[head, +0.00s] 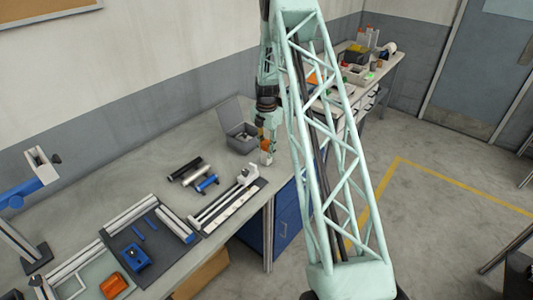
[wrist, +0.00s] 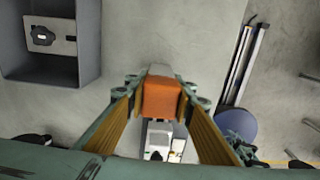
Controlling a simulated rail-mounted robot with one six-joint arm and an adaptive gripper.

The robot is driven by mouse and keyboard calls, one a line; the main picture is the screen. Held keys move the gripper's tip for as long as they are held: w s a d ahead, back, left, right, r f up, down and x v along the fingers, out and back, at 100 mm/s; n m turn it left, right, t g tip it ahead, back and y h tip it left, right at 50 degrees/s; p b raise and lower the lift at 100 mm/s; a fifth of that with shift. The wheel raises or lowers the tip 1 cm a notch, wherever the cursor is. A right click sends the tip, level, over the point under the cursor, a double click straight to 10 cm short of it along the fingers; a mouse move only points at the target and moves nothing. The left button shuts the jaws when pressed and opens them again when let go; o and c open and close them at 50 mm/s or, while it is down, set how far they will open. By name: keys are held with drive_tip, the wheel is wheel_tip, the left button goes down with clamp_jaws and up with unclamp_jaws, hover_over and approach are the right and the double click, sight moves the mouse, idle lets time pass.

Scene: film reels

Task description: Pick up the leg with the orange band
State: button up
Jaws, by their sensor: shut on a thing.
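The leg with the orange band (wrist: 161,97) is between the two fingers of my gripper (wrist: 163,112) in the wrist view, with the fingers closed against its sides. Its pale metal end (wrist: 160,70) shows beyond the band. In the head view the orange band (head: 265,146) shows at my gripper (head: 267,137), close to the right end of the workbench. The leg looks roughly upright there. I cannot tell whether its lower end touches the bench.
An open grey box (head: 240,140) stands just left of my gripper. A rail fixture (head: 222,208) lies in front, with black, silver and blue-banded rods (head: 207,183) to its left. A dark mat with blue parts (head: 138,258) is farther left.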

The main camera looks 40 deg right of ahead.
drive_tip(key=shift+r, duration=1.4)
drive_tip(key=s+a+b, duration=0.1)
drive_tip(key=s+a, duration=0.3)
drive_tip(key=s, duration=0.3)
drive_tip(key=s+a+r+b, duration=0.1)
drive_tip(key=s+a, duration=0.3)
drive_tip(key=s, duration=0.2)
drive_tip(key=shift+s+a+r, duration=0.2)
drive_tip(key=shift+s, duration=0.15)
